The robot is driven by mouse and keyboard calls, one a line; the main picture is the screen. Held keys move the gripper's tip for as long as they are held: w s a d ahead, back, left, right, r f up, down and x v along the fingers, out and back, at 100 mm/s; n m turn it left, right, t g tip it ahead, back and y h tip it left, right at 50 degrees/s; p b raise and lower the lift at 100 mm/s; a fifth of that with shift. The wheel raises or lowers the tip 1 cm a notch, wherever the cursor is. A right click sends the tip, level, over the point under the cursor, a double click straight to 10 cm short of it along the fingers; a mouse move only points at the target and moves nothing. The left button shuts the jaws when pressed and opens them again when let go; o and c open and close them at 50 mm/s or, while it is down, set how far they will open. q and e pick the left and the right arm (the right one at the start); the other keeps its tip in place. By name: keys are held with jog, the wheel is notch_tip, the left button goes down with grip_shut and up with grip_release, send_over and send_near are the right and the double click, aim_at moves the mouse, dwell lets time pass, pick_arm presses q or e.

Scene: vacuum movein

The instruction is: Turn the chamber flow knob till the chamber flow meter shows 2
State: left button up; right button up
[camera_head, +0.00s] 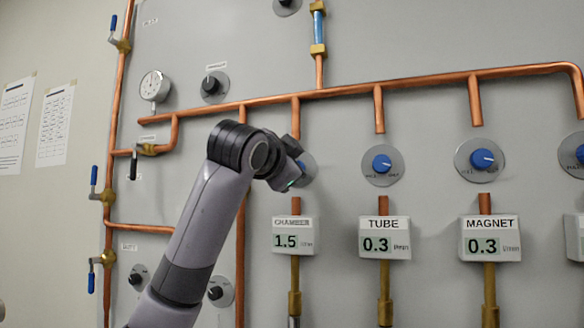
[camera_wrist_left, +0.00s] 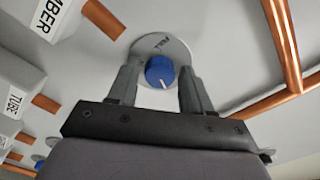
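The chamber flow meter (camera_head: 294,236) is a white box in the head view, and its display reads 1.5. The chamber flow knob's round plate (camera_head: 308,170) is mostly hidden behind my left gripper (camera_head: 290,182) in that view. In the left wrist view the blue knob (camera_wrist_left: 160,71) sits on its grey plate (camera_wrist_left: 176,45), with a white pointer line facing down. My left gripper (camera_wrist_left: 158,88) has its two fingers apart, one on each side of the knob. Small gaps seem to show, but I cannot tell whether the fingers touch it. My right gripper is not in view.
The tube meter (camera_head: 384,238) and the magnet meter (camera_head: 490,238) both read 0.3, with blue knobs (camera_head: 381,163) above them. Copper pipes (camera_head: 350,90) run across the panel above the knobs. A round gauge (camera_head: 155,86) and blue-handled valves (camera_head: 108,195) are at the left.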

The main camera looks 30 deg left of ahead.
pick_arm(q)
jog(key=shift+o, duration=0.2)
jog(key=shift+s, duration=0.1)
jog(key=b+v, duration=0.2)
jog(key=v, duration=0.5)
dwell(0.5)
